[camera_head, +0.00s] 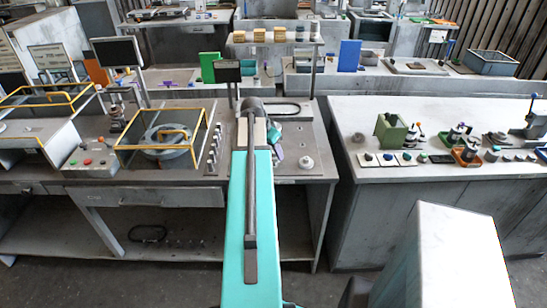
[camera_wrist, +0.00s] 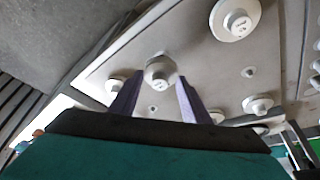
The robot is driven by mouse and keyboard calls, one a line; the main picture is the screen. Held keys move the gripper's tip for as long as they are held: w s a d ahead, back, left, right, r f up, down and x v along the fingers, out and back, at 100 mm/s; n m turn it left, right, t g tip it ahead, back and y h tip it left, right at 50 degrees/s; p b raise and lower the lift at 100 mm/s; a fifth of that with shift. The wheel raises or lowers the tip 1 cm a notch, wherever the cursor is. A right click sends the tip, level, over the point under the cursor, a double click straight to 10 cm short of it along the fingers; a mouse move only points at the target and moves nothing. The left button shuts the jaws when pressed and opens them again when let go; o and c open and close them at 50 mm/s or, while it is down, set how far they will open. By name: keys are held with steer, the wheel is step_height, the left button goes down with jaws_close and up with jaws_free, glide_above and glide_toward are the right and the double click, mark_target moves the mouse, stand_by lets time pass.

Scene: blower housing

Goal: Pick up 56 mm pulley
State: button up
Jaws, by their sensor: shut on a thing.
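A pale grey round pulley (camera_wrist: 160,70) with a stepped hub sits between the two purple fingers of my gripper (camera_wrist: 159,79) in the wrist view. My gripper is shut on it. The dark marking on its hub is too small to read. In the head view, my arm hides most of my gripper (camera_head: 277,152), and only a bit of purple shows at the right of the arm, over the bench. The held pulley cannot be made out there.
In the head view, a round part (camera_head: 306,163) stands right of my arm. A yellow-railed frame (camera_head: 165,140) stands to the left.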

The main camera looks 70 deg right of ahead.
steer(key=w+a+b, duration=0.2)
steer(key=w+a, duration=0.1)
steer(key=a, duration=0.4)
steer(key=w+a+r+b, duration=0.1)
steer(key=w+a+b, duration=0.1)
steer(key=a, duration=0.5)
steer(key=shift+w+a+r+b, duration=0.2)
steer(key=shift+w+a+b, duration=0.2)
steer(key=shift+w, duration=0.1)
step_height(320, 180, up, 5)
steer(key=p, duration=0.3)
stand_by(0.5)
steer(key=shift+a, duration=0.1)
steer(key=shift+s+a+r+b, duration=0.1)
steer(key=shift+s+a+b, duration=0.25)
steer(key=shift+a, duration=0.15)
steer(key=shift+s+a+r+b, duration=0.1)
steer(key=shift+s+a+b, duration=0.15)
steer(key=shift+a+b, duration=0.15)
